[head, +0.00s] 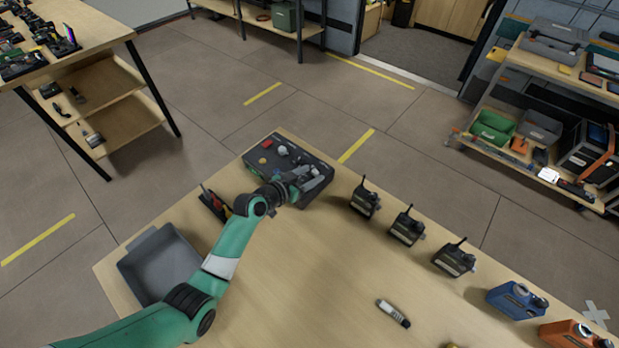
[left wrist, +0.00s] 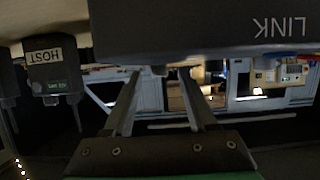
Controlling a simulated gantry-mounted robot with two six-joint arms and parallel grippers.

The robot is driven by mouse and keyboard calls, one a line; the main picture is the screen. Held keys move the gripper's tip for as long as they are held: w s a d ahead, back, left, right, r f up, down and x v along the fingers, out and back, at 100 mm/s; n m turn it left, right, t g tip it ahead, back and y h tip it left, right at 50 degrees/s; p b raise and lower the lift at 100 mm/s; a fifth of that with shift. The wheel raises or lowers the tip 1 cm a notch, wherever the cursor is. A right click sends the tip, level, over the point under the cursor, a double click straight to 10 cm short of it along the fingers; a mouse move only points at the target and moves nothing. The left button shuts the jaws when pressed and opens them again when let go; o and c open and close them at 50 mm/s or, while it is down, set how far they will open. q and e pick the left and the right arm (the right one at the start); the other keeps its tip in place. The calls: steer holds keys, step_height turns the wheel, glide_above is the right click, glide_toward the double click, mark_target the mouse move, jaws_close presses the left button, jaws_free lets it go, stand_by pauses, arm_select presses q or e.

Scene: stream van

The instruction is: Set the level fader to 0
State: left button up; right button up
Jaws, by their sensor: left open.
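A dark control box (head: 312,158) with a red and a yellow button on top lies at the far corner of the wooden table. My left gripper (head: 304,178) is over the right part of this box. In the left wrist view the gripper (left wrist: 159,72) has its two fingers spread with nothing between them. Just above the fingers there is the dark side of a box (left wrist: 210,25) marked LINK, upside down in the picture. I cannot make out the level fader; the gripper covers part of the control box. My right gripper is not in view.
Several handheld radios (head: 407,228) stand along the table's right edge, with a blue case (head: 516,300) and an orange case (head: 572,334). A grey bin (head: 136,252) is at the left. A small grey device (head: 393,313) lies in front. The table's middle is clear.

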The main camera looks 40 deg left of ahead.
arm_select(q)
jaws_close()
stand_by(0.3)
stand_by(1.1)
